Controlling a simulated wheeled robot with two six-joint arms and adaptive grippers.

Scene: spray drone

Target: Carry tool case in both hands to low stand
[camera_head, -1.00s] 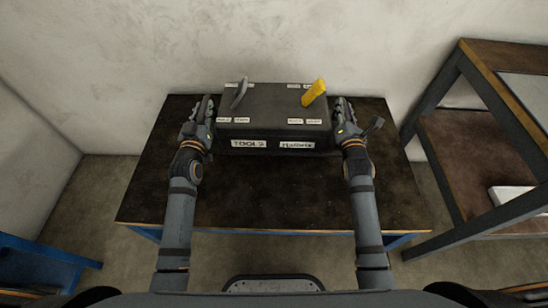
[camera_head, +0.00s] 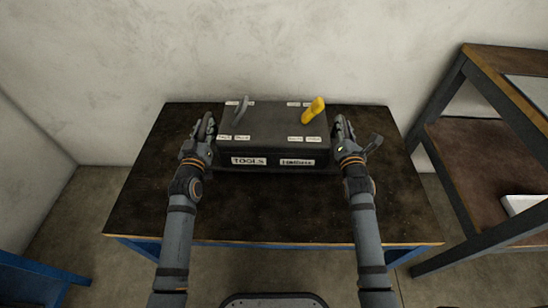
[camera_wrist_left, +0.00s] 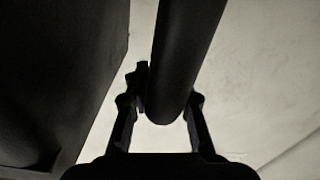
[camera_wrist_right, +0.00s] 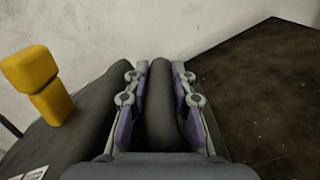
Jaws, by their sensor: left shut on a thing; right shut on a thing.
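The dark grey tool case (camera_head: 276,133) has white labels, one reading TOOLS, and is over the back part of the dark brown table (camera_head: 270,213). I cannot tell whether it touches the top. My left gripper (camera_head: 206,130) is shut on the case's left side handle, a dark bar (camera_wrist_left: 183,70) between the fingers in the left wrist view. My right gripper (camera_head: 344,130) is shut on the right side handle (camera_wrist_right: 160,105). A low blue-framed piece (camera_head: 40,270), possibly the low stand, is cut off at the lower left.
A grey lever (camera_head: 241,111) and a yellow handle (camera_head: 313,110) stick up from the case lid. A tall two-level dark shelf (camera_head: 470,150) stands at the right, with a white object (camera_head: 524,204) on its lower level. A pale wall (camera_head: 270,45) is behind the table.

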